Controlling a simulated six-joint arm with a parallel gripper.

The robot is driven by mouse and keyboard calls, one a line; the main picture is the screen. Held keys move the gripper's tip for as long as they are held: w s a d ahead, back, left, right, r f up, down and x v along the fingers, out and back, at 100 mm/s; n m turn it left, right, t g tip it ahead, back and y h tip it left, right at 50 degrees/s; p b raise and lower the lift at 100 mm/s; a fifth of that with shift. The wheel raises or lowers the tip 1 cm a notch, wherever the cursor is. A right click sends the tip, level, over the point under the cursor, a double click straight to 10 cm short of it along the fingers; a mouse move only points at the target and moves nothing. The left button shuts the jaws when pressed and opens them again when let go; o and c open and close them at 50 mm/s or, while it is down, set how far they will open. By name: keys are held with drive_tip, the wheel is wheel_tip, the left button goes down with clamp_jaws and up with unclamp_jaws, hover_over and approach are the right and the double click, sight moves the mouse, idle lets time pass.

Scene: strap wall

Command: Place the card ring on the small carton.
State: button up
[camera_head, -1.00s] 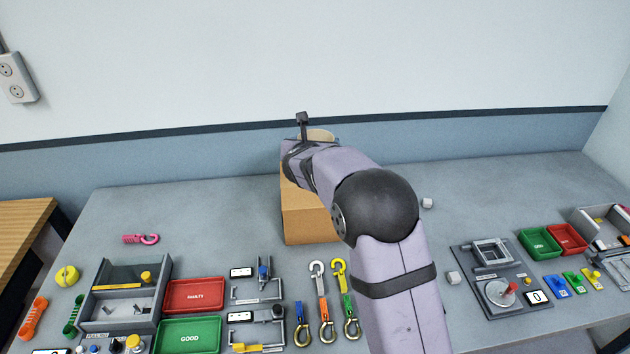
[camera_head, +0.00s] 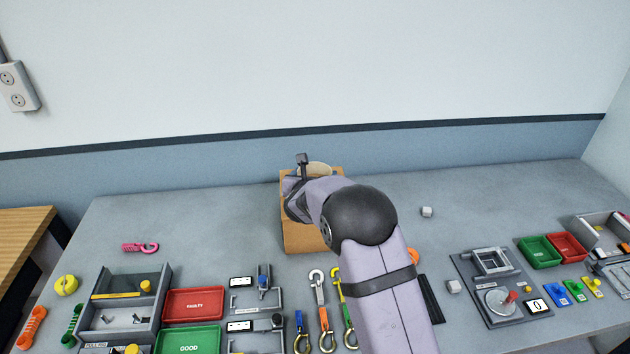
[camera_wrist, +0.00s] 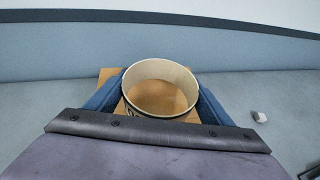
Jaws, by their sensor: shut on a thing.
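The card ring (camera_wrist: 161,88) is a short, wide, open cream-coloured tube, held upright between the two blue fingers of my gripper (camera_wrist: 160,97) in the wrist view. Through it I see a brown surface. In the head view its rim (camera_head: 316,167) shows behind my wrist. The small carton (camera_head: 303,239) is a brown box on the table, partly hidden by my arm. Its brown top also shows around the ring in the wrist view (camera_wrist: 109,74). The ring is over the carton's top; I cannot tell whether they touch.
Red (camera_head: 194,303) and green (camera_head: 188,339) trays and several hooks (camera_head: 317,275) lie in front of the carton. A small grey cube (camera_head: 427,211) lies to its right. The wall is close behind. The table left and right of the carton is mostly clear.

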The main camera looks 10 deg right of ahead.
drive_tip(key=shift+f, duration=1.05)
drive_tip(key=shift+f, duration=0.25)
drive_tip(key=o, duration=1)
drive_tip(key=shift+r, duration=0.1)
drive_tip(key=shift+r, duration=0.1)
drive_tip(key=shift+r, duration=0.2)
drive_tip(key=shift+s+a, duration=0.1)
drive_tip(key=shift+s, duration=0.15)
drive_tip(key=b+v, duration=0.3)
drive_tip(key=v, duration=0.8)
drive_tip(key=shift+s+r, duration=0.15)
